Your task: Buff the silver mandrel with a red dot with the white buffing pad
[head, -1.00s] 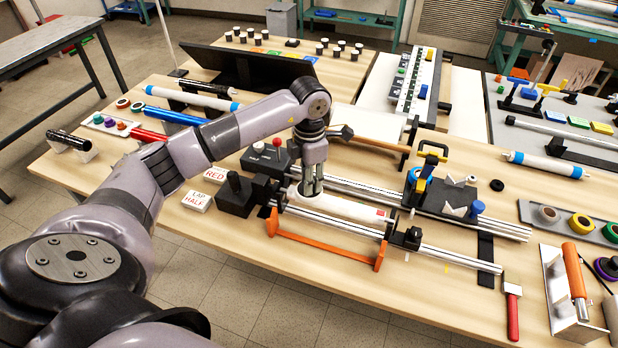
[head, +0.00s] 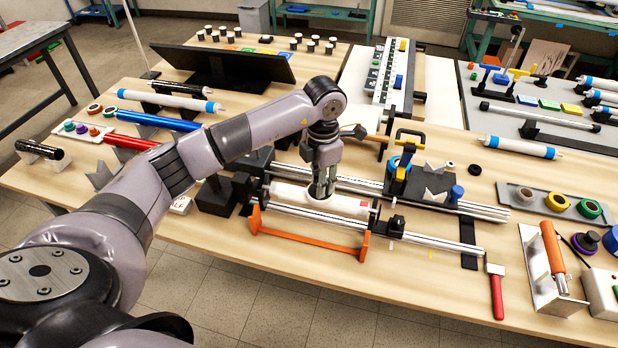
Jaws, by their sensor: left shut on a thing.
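A pale, whitish-silver mandrel (head: 346,207) lies level in the winding fixture, between a black headstock at left and a black end support at right. A small red mark shows near its right end. My left gripper (head: 321,193) points down over the middle of the mandrel, with its fingers shut. A small white piece, seemingly the buffing pad (head: 318,198), shows at the fingertips against the mandrel's top. It is mostly hidden by the fingers, and I cannot tell for sure that it touches. My right gripper is not in view.
An orange bar frame (head: 308,239) stands along the mandrel's near side. Twin steel rails (head: 435,238) run to the right. A black clamp block with blue and yellow parts (head: 410,178) stands behind. A red-handled brush (head: 496,290) lies at front right. The front table edge is mostly clear.

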